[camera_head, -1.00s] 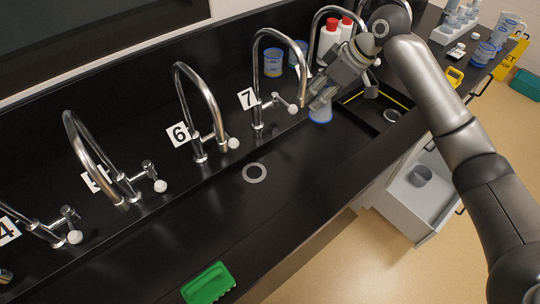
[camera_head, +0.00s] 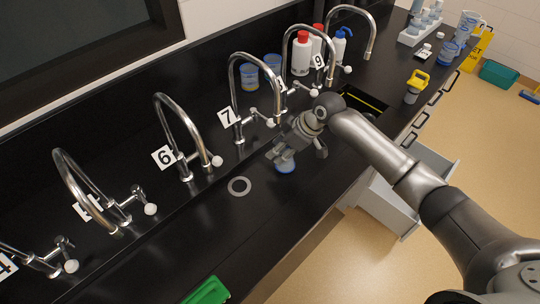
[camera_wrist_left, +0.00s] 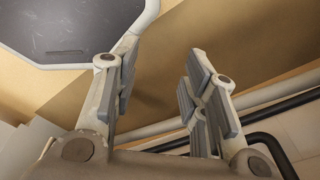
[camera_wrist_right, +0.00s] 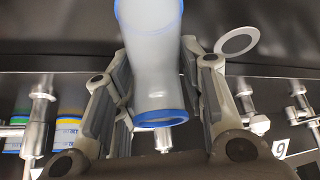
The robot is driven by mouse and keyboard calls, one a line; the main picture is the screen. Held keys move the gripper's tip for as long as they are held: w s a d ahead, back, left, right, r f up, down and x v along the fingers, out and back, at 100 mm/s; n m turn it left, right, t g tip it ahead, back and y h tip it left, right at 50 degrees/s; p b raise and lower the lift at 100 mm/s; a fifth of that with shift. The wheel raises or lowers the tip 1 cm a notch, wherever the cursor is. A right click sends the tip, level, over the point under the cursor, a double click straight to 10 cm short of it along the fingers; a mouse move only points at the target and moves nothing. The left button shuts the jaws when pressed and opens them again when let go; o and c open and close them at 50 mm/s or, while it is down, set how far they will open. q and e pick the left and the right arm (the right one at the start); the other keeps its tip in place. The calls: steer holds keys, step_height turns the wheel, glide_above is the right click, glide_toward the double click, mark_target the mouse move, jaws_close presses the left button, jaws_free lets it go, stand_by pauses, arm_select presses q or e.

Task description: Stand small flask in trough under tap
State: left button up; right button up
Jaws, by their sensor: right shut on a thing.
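My right gripper (camera_head: 285,153) is shut on the small flask (camera_head: 285,166), a pale translucent vessel with blue rims. The flask also shows between the fingers in the right wrist view (camera_wrist_right: 152,62). In the head view it is over the black trough (camera_head: 205,222), in front of and to the right of tap 7 (camera_head: 236,85), not directly below its spout. I cannot tell whether its base touches the trough floor. My left gripper (camera_wrist_left: 158,85) shows only in its wrist view, open and empty.
A drain ring (camera_head: 239,186) lies left of the flask. Tap 6 (camera_head: 178,122) and other curved taps line the back. Bottles (camera_head: 301,53) and blue-labelled tubs (camera_head: 249,76) stand behind them. A green object (camera_head: 207,291) is at the front edge. An open drawer (camera_head: 392,205) juts out.

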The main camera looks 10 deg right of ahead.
steer(key=shift+s+a+r+p, duration=0.1)
steer(key=shift+s+a+p, duration=0.25)
steer(key=shift+a, duration=0.2)
steer(key=shift+s+a+f+p, duration=0.2)
steer(key=shift+s+a+p, duration=0.2)
steer(key=shift+a+p, duration=0.15)
steer(key=shift+s+a+f+p, duration=0.15)
steer(key=shift+s+a+p, duration=0.3)
steer(key=shift+a, duration=0.2)
steer(key=shift+f, duration=0.3)
arm_select(q)
steer(key=shift+s+d+r, duration=0.2)
steer(key=shift+d+r, duration=0.15)
steer(key=shift+r, duration=0.3)
steer(key=shift+s+d+r, duration=0.15)
steer(key=shift+d+r, duration=0.15)
steer(key=shift+r, duration=0.3)
arm_select(e)
steer(key=shift+f, duration=0.15)
steer(key=o, duration=0.9)
arm_select(q)
steer(key=shift+a, duration=0.3)
arm_select(e)
steer(key=shift+o, duration=0.2)
